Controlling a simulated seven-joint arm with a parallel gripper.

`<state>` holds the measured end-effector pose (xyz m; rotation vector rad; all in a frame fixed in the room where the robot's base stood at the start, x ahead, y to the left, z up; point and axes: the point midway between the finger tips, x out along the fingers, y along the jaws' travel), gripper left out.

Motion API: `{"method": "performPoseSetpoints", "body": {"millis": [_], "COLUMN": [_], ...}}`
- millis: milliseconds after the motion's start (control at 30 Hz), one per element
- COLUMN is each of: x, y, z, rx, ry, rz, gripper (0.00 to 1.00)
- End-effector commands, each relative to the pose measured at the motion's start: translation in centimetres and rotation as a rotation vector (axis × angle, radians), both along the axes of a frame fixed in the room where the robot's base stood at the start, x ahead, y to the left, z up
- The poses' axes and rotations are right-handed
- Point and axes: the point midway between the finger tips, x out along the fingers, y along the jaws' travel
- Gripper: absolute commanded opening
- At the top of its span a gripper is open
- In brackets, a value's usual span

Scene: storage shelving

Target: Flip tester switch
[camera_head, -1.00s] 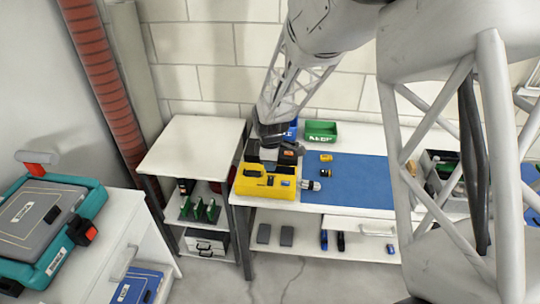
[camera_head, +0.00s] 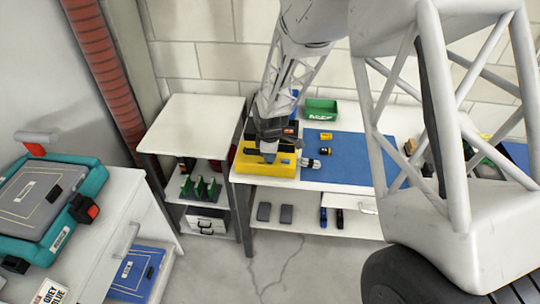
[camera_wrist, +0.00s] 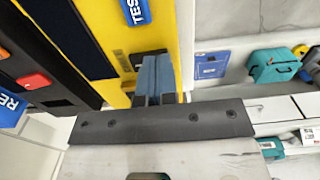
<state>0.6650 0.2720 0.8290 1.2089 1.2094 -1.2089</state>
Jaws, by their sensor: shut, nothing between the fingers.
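The yellow tester (camera_head: 250,163) sits on the left end of the white workbench. In the wrist view its yellow body (camera_wrist: 100,25) fills the upper left, with a blue label reading "TES" (camera_wrist: 136,11), a red button (camera_wrist: 34,80) and a dark panel. My gripper (camera_head: 268,158) is over the tester's front part. In the wrist view my gripper (camera_wrist: 154,62) is shut, its fingertips together at the yellow face just below the label. A narrow dark strip lies beside the fingers. The switch lever itself is hidden or cannot be made out, and contact is unclear.
A blue mat (camera_head: 350,157) lies right of the tester, with batteries (camera_head: 326,151) and a bulb-like item (camera_head: 309,163) near its left edge. A green bin (camera_head: 320,109) stands behind. A white shelf (camera_head: 190,122) is at left, with a teal case (camera_head: 88,172) nearer.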

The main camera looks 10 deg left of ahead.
Motion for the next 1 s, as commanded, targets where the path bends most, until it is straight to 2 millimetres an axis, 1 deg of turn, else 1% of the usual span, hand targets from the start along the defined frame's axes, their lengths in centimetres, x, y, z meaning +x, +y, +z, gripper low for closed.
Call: {"method": "performPoseSetpoints", "body": {"millis": [200, 633, 767, 1000], "x": [-0.3, -0.8, -0.6, 0.3], "y": [0.0, -0.1, -0.1, -0.1], "z": [-1.1, -1.9, -1.8, -1.6], "rx": [-0.001, -0.005, -0.005, -0.004], "ry": [0.002, 0.013, 0.013, 0.009], "rz": [0.000, 0.001, 0.001, 0.000], "gripper": [0.00, 0.00, 0.00, 0.00]}}
